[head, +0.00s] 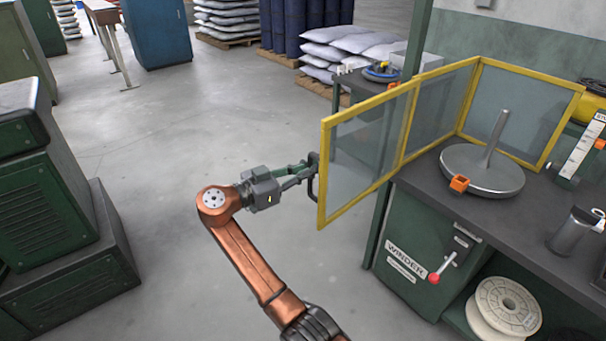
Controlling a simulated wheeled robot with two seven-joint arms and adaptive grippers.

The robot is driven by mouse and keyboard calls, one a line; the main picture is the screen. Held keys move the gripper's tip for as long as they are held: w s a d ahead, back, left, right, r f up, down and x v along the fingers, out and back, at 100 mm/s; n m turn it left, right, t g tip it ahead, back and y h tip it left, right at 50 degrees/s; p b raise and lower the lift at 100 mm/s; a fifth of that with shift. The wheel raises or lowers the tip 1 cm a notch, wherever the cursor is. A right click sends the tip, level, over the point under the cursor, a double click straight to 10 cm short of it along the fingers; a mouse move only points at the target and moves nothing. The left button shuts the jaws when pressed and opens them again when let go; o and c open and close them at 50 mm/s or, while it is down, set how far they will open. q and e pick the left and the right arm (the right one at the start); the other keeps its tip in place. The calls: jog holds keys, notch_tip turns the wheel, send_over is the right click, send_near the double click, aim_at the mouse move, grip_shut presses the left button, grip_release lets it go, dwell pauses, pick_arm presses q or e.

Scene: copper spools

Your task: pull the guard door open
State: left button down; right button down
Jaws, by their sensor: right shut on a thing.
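The guard door (366,150) is a yellow-framed clear panel. It stands swung out to the left of the bench, past the green post. A dark handle (314,178) sits on its outer left edge. My right gripper (308,174) is shut on this handle, with the copper-coloured arm reaching up from the bottom of the view. The fingertips are small and partly merge with the handle. My left gripper is not in view.
The dark bench (450,212) carries a round grey turntable with a spindle (484,168). A red-knobbed lever (434,278) sticks out from the green cabinet. Green machine housings (60,210) stand at left. The floor (190,130) between is clear.

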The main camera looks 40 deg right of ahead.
jog(key=shift+w, duration=0.15)
jog(key=c, duration=2.3)
grip_release()
jog(key=shift+a, duration=0.1)
jog(key=a, duration=1.2)
jog(key=shift+w, duration=0.4)
